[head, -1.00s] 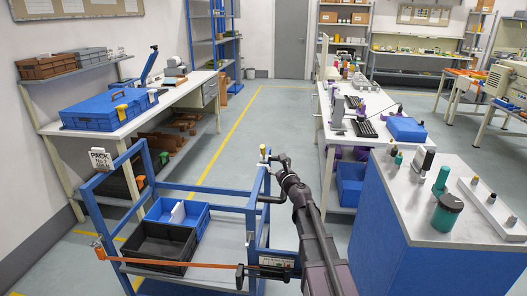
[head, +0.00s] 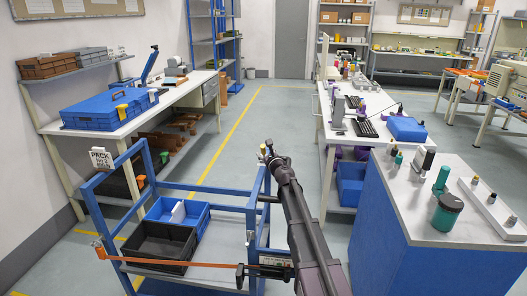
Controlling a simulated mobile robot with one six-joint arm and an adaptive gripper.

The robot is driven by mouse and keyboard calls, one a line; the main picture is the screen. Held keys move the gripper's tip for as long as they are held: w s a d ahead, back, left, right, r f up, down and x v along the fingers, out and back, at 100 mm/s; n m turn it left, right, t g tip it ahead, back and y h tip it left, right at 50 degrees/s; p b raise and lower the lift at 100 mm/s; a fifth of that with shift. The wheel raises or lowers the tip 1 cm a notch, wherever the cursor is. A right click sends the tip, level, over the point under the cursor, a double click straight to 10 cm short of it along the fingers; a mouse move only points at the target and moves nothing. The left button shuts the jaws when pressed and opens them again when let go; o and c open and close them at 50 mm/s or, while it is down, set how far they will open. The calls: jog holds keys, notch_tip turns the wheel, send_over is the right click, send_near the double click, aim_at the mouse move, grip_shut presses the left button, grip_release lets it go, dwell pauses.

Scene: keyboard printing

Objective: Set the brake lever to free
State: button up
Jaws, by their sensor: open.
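A blue cart (head: 170,187) stands at the lower left. A small upright piece with a yellow top (head: 263,147) is at the upper end of its right rear post; it may be the brake lever, but this is too small to be sure. A long orange bar (head: 180,263) runs along the cart's front to a black bracket and a small label plate (head: 276,262), whose text I cannot read. My gripper (head: 268,157) is open, at the yellow-topped piece and partly overlapping it. I cannot tell whether they touch.
The cart holds a blue bin (head: 195,221) and a black bin (head: 150,256). A blue cabinet with a grey top (head: 460,200) stands close on the right. A workbench (head: 100,128) is at the left, and open floor (head: 250,120) lies beyond the cart.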

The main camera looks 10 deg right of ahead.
jog(key=shift+x, duration=1.05)
grip_shut()
